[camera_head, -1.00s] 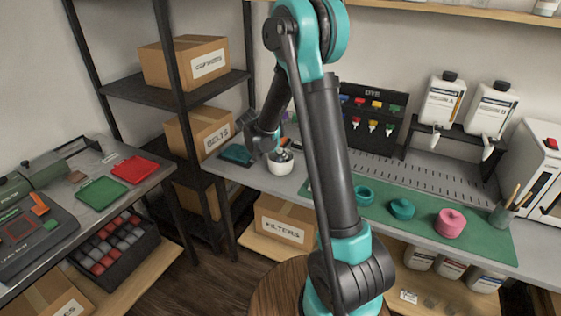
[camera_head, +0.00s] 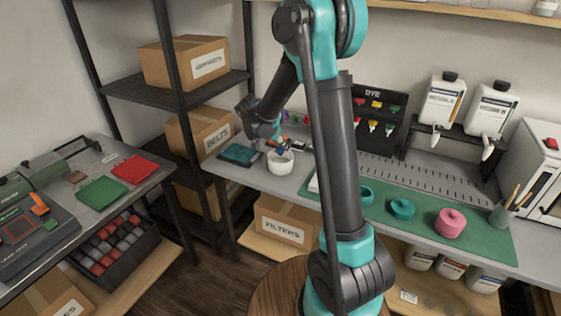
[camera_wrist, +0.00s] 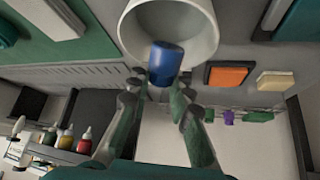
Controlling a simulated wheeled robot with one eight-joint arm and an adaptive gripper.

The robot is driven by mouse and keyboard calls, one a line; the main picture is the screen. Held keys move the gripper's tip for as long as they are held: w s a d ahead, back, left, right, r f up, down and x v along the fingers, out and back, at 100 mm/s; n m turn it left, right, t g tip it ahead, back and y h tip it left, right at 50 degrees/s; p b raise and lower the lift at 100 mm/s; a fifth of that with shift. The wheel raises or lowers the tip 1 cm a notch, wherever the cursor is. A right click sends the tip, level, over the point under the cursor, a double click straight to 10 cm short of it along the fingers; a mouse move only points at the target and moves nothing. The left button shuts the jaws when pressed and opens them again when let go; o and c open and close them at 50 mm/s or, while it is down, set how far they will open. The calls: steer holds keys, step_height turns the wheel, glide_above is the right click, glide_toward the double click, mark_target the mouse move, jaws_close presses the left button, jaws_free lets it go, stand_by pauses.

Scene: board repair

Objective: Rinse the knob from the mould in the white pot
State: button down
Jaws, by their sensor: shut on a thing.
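The white pot (camera_head: 281,163) stands on the grey bench, left of the green mat; its open mouth shows in the wrist view (camera_wrist: 205,35). My gripper (camera_wrist: 163,82) is shut on a small blue knob (camera_wrist: 165,62), whose free end points toward the pot. In the wrist view the knob overlaps the pot's near rim and part of its opening. I cannot tell whether it is inside the pot or just above it. In the head view my gripper (camera_head: 270,140) is at the pot's upper left, and the knob is too small to make out clearly.
A dark teal pad (camera_head: 238,154) lies left of the pot. In the wrist view, an orange block (camera_wrist: 228,76) and a cream block (camera_wrist: 275,82) lie beside it. The green mat (camera_head: 480,240) holds teal pieces (camera_head: 402,208) and a pink round piece (camera_head: 449,222). The dye rack (camera_head: 372,115) stands behind.

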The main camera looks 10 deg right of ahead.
steer(key=shift+r, duration=2.15)
stand_by(0.6)
steer(key=shift+r, duration=1.95)
